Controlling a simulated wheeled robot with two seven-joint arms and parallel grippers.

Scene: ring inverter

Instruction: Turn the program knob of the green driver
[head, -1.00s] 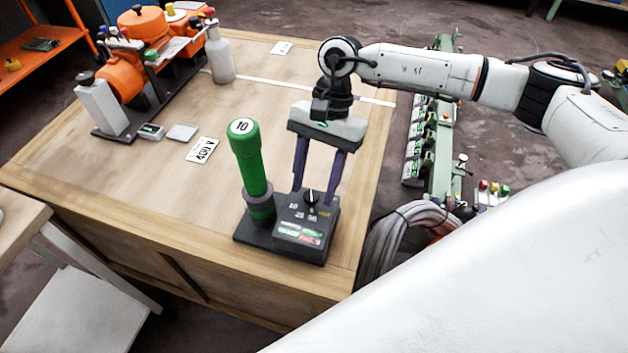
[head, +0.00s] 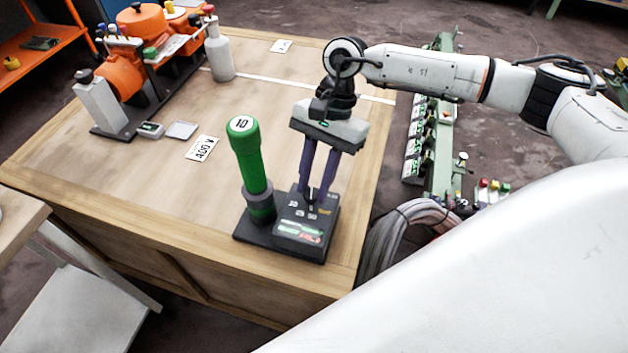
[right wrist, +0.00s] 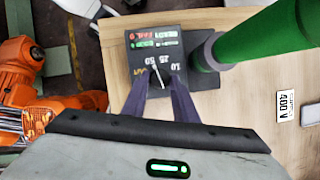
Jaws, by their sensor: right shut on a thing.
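The green driver (head: 250,155) stands upright in a grey collar on a dark base, with a 10 on its top cap. Beside it on the same base is a black control box (head: 302,240) with numbers and green and red lit text. My right gripper (head: 318,192) comes down from above and is shut on the program knob on top of the box; its fingers mostly hide the knob. In the right wrist view the knob's white pointer line (right wrist: 157,78) shows between the fingertips, near the numbers. My left gripper is not in view.
The wooden table (head: 140,190) has free room left of the driver. A 400 V card (head: 202,148) lies there. An orange machine (head: 140,55) and a grey bottle (head: 219,55) stand at the back left. Thick cables (head: 395,235) hang past the right edge.

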